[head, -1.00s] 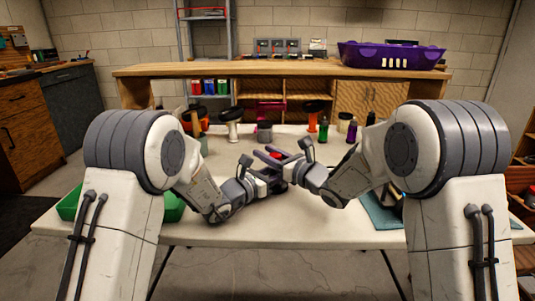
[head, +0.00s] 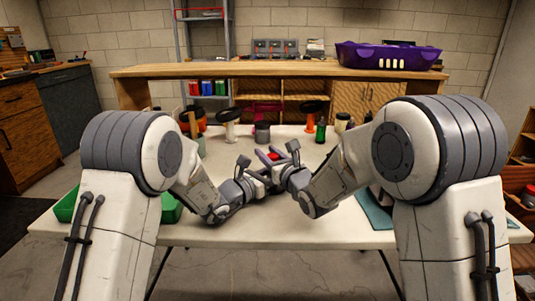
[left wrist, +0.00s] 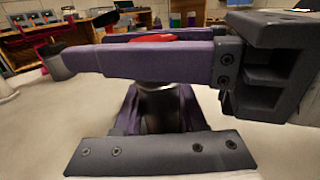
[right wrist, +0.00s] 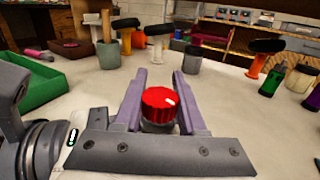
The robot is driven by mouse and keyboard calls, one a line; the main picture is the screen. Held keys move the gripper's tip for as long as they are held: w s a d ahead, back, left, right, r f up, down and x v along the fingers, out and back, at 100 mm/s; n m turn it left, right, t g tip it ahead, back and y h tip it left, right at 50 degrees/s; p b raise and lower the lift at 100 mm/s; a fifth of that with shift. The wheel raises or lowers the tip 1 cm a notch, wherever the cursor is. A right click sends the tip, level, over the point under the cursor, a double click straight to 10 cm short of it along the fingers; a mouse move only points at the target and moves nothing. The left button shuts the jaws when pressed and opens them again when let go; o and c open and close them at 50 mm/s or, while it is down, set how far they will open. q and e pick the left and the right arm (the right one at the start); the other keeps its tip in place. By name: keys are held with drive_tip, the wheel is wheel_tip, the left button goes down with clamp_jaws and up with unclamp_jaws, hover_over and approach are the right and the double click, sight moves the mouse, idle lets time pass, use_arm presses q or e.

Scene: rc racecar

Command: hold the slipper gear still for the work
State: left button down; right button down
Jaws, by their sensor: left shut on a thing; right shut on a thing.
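A red ribbed knob (right wrist: 159,104) with a white mark sits on a grey cylindrical body (left wrist: 160,105). I cannot tell which part is the slipper gear. In the right wrist view the purple fingers of my right gripper (right wrist: 159,98) are shut on the red knob, one each side. In the left wrist view my left gripper (left wrist: 160,112) is shut on the grey body below, and a right-gripper finger crosses above, hiding most of the red knob (left wrist: 152,38). In the head view my right gripper (head: 274,160) and left gripper (head: 263,172) meet over the table, hiding the body.
The white table (head: 240,235) is clear in front. A green tray (head: 66,206) lies at the left and a teal mat (head: 376,210) at the right, each partly behind my arms. A grey cup (head: 262,133), a green bottle (head: 321,131) and several tools stand behind.

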drive_tip(key=shift+c, duration=2.3)
unclamp_jaws()
drive_tip(key=v, duration=1.2)
